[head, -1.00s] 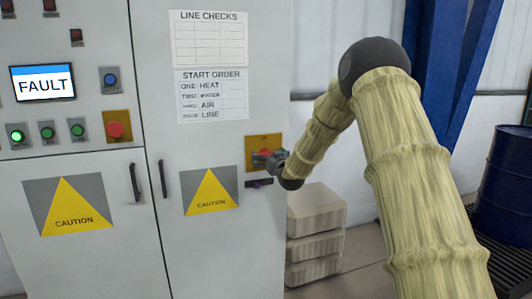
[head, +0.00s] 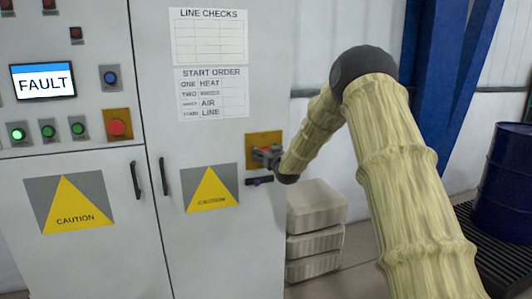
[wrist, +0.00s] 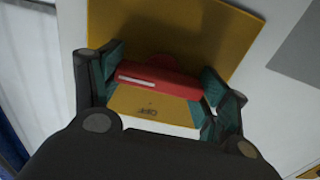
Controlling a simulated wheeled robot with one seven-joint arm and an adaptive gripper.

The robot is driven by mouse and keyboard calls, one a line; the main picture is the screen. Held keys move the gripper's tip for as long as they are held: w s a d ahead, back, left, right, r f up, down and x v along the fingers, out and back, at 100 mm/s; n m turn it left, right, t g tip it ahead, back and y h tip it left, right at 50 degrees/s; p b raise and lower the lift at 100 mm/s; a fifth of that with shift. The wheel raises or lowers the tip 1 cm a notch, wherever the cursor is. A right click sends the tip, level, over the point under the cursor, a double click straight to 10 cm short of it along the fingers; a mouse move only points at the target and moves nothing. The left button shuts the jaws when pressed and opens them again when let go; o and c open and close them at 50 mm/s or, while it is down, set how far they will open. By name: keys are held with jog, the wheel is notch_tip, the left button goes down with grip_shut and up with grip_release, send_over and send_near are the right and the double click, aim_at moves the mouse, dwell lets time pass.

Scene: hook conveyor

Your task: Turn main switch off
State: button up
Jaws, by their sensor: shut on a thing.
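The main switch is a red handle (wrist: 155,82) with a white stripe on a yellow plate (wrist: 190,25), fixed to the right cabinet door. My gripper (wrist: 158,84) is shut on the red handle, one teal-padded finger at each end of it in the wrist view. In the head view the yellow plate (head: 259,141) shows, and my gripper (head: 268,155) covers most of the handle.
A blue barrel (head: 503,185) and a blue column (head: 440,80) are at the right.

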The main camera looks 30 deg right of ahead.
jog(key=shift+b, duration=0.35)
jog(key=n+b, duration=0.2)
jog(key=n, duration=0.1)
jog(key=shift+a+f, duration=0.1)
jog(key=shift+f, duration=0.05)
jog(key=n+b, duration=0.5)
jog(key=shift+n, duration=0.3)
jog(key=n+b, duration=0.3)
jog(key=n, duration=0.1)
jog(key=shift+a+f+n+b, duration=0.1)
jog(key=shift+f+n+b, duration=0.05)
jog(key=shift+n+b, duration=0.2)
jog(key=n+b, duration=0.2)
jog(key=n, duration=0.1)
jog(key=shift+n+b, duration=0.75)
jog(key=shift+b, duration=0.05)
